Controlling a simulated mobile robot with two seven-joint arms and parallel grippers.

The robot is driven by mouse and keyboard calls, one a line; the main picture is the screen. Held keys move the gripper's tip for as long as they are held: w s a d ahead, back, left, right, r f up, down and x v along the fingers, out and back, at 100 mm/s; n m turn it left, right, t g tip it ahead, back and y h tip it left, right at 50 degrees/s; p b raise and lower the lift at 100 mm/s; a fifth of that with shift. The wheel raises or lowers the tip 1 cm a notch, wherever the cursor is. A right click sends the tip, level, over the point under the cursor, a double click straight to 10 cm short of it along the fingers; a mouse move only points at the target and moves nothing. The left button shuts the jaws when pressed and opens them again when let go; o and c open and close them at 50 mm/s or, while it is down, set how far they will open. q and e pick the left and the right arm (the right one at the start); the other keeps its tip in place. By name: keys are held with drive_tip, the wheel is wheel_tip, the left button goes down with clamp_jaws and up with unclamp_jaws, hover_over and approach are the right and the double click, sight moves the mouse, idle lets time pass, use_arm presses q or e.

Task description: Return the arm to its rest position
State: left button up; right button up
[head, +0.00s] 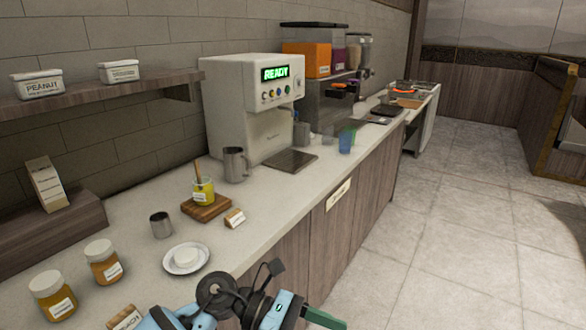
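Light-blue and black links of my own arm show at the bottom centre, in front of the counter (232,232) edge. A dark green piece sticks out to their right. I cannot make out gripper fingers on either arm, nor tell which arm these links belong to. On the counter, a glass jar of yellow sauce (203,192) with a stick in it stands on a wooden block (207,210). A white plate (172,267) holds a small white round item (186,256).
Two jars (53,296) (103,262), a metal cup (161,225) and a metal pitcher (235,164) stand on the counter. Behind are a machine reading READY (257,108) and a shelf (120,88) with two tubs. The floor (450,220) on the right is clear.

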use_arm(q)
drive_tip(key=s+a+f+m+t+y+p, duration=0.1)
drive_tip(key=a+f+m+t+y, duration=0.1)
drive_tip(key=a+f+m+t, duration=0.65)
drive_tip(key=a+r+m+t+y, duration=0.15)
drive_tip(key=m+t, duration=0.45)
drive_tip(key=m, duration=0.8)
drive_tip(key=s+a+f+m+t+y+p, duration=0.15)
drive_tip(key=a+f+m+t, duration=0.45)
drive_tip(key=m, duration=0.6)
drive_tip(key=s+a+f+n+g+y, duration=0.3)
drive_tip(key=s+f+n, duration=0.4)
drive_tip(key=s, duration=0.3)
drive_tip(key=s+a+f+n+g+y, duration=0.3)
drive_tip(key=s+a+f+n+y, duration=0.2)
drive_tip(key=s, duration=0.5)
wheel_tip(320, 180, down, 4)
drive_tip(key=shift+s+a+r+n+g, duration=0.1)
drive_tip(key=shift+s+a+n+g, duration=0.3)
drive_tip(key=shift+a+n, duration=0.6)
use_arm(e)
drive_tip(key=shift+t, duration=0.4)
drive_tip(key=w+r, duration=0.2)
drive_tip(key=r, duration=0.1)
drive_tip(key=shift+w+d+r, duration=0.15)
drive_tip(key=shift+d+r, duration=0.05)
use_arm(q)
drive_tip(key=shift+d, duration=0.15)
